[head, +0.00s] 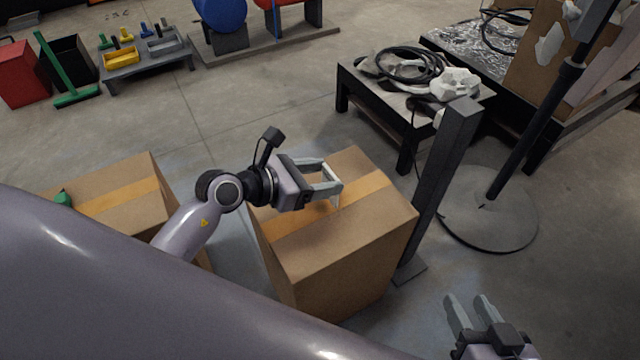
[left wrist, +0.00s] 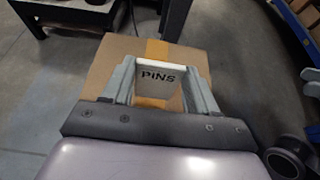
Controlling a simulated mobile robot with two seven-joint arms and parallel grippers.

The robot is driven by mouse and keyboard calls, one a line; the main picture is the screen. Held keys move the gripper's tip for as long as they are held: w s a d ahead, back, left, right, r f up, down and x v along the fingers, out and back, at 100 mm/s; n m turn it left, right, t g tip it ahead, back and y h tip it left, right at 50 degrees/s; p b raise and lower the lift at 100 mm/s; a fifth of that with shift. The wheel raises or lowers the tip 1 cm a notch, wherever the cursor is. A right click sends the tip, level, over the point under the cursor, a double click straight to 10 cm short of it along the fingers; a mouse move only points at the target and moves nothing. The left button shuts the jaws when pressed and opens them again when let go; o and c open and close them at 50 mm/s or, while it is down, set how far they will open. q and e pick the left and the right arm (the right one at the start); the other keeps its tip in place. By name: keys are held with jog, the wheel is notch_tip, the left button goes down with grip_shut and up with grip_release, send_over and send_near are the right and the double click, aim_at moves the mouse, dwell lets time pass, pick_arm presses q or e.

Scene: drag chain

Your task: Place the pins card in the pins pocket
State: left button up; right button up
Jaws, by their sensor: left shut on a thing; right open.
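The pins card (left wrist: 158,78) is a white card with "PINS" in dark letters, seen in the left wrist view. My left gripper (left wrist: 160,82) is shut on it, with a finger at each side of the card. In the head view my left gripper (head: 330,180) is above the taped cardboard box (head: 330,255), and the card is hard to tell from the pale fingertips. My right gripper (head: 471,310) is open and empty at the lower right. I cannot make out a pins pocket in either view.
A dark post (head: 445,175) stands just right of the box. A low table (head: 395,95) with black cable is behind it, and a round stand base (head: 490,220) is to the right. Another box (head: 115,190) is at left.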

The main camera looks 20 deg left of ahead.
pick_arm(q)
jog(key=shift+f, duration=0.6)
jog(key=shift+f, duration=0.15)
jog(key=o, duration=1)
